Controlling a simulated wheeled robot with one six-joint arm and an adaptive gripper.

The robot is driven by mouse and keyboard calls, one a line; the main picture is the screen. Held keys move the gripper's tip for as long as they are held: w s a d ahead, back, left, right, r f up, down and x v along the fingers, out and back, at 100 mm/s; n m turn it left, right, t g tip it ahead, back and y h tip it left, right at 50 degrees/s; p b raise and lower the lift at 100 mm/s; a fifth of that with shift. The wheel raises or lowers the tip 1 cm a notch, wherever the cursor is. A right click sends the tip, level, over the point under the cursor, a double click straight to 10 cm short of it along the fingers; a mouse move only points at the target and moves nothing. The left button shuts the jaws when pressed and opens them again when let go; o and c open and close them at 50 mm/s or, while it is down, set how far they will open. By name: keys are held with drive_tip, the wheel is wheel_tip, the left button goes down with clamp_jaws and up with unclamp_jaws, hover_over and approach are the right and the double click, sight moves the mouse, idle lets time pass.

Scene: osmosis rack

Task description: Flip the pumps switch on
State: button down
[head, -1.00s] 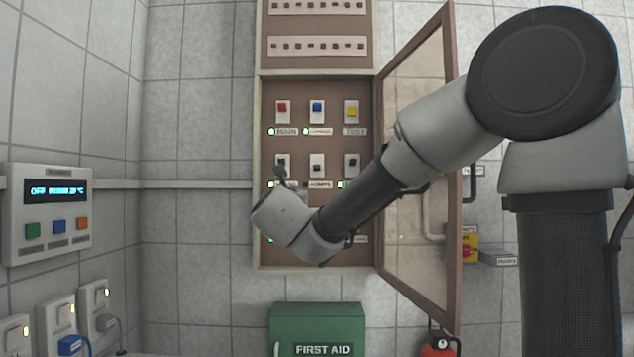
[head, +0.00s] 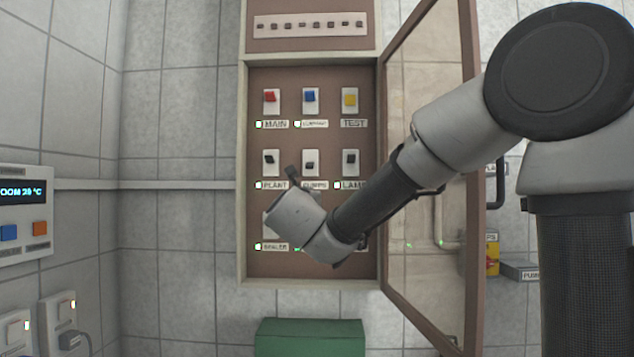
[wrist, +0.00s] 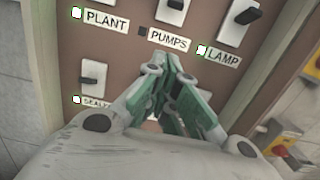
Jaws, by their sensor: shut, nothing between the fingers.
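The pumps switch (head: 310,164) is a white plate with a black lever in the middle row of the open cabinet. Its lever sits low, unlike the plant and lamp levers beside it. In the wrist view the switch (wrist: 173,10) is at the top edge, above the PUMPS label (wrist: 168,40). The small indicator (wrist: 141,32) left of that label is dark. My gripper (wrist: 172,62) is shut and empty, its green-grey fingers just below the label. Whether it touches the panel cannot be told. In the head view my wrist hides most of the fingers.
The plant switch (head: 269,161) and lamp switch (head: 350,161) flank the pumps switch, with lit indicators. The red main switch (head: 269,99) is above. The cabinet door (head: 432,150) stands open at right, behind my arm. A green box (head: 310,337) is below.

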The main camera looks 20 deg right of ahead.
sight(310, 166)
drive_tip(key=shift+w+d, duration=0.15)
drive_tip(key=x, duration=1)
drive_tip(key=shift+w, duration=0.1)
drive_tip(key=shift+s+a+r, duration=0.1)
drive_tip(key=shift+s+r, duration=0.25)
drive_tip(key=shift+r, duration=0.25)
drive_tip(key=shift+s+a+r, duration=0.1)
drive_tip(key=shift+s+r, duration=0.25)
drive_tip(key=shift+r, duration=0.3)
drive_tip(key=shift+s+r, duration=0.2)
drive_tip(key=shift+r, duration=0.4)
